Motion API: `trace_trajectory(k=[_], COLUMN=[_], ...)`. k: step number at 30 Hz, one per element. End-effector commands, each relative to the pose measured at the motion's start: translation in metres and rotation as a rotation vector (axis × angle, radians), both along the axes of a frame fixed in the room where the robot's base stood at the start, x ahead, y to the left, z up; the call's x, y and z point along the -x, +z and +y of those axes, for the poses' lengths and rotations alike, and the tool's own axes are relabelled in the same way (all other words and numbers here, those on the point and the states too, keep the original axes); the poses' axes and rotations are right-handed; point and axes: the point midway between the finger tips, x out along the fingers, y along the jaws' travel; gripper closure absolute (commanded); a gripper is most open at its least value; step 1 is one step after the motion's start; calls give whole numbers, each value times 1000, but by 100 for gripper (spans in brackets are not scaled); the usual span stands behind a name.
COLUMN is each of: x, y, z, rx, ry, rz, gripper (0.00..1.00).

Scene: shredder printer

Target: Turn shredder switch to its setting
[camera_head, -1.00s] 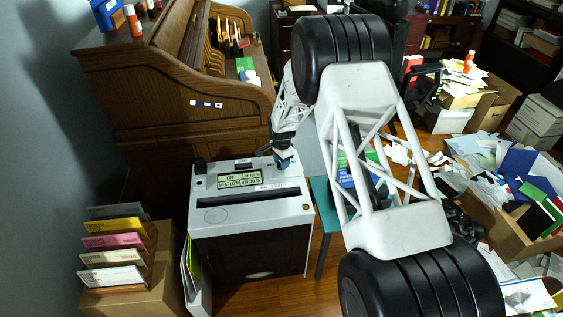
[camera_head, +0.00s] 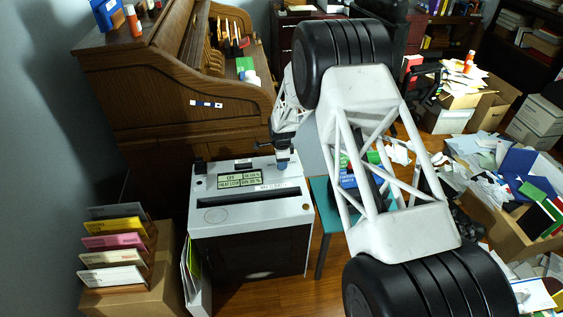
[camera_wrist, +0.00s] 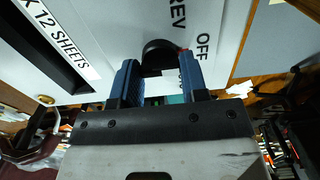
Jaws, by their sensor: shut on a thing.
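The shredder (camera_head: 250,240) is a white-topped box with a dark front, a small display (camera_head: 239,179) whose upper left reads OFF, and a long dark slot. Its round black switch (camera_wrist: 158,52) sits between my fingers in the wrist view, partly hidden by them, with OFF and REV printed nearby. A red mark shows at the knob's edge near OFF. My gripper (camera_head: 283,161) points down at the back right of the shredder top. Its blue fingers (camera_wrist: 157,80) are shut on the switch, one on each side.
A wooden roll-top desk (camera_head: 175,85) stands behind the shredder. A box with a folder rack (camera_head: 118,250) is to the left. A teal stool (camera_head: 322,205) stands close on the right, beneath my arm. Paper-filled boxes (camera_head: 500,200) clutter the far right.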

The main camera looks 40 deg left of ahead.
Motion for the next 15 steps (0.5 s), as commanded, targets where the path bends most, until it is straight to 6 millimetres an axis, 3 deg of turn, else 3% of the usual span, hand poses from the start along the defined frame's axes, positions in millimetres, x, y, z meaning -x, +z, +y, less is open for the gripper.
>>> trace_trajectory(k=[4, 5, 9, 15], x=[-1, -1, -1, 0], y=[1, 1, 1, 0], z=[0, 0, 0, 0], rx=[-1, -1, 0, 0], ry=[0, 0, 1, 1], rz=[-1, -1, 0, 0], gripper=[83, 58, 37, 34])
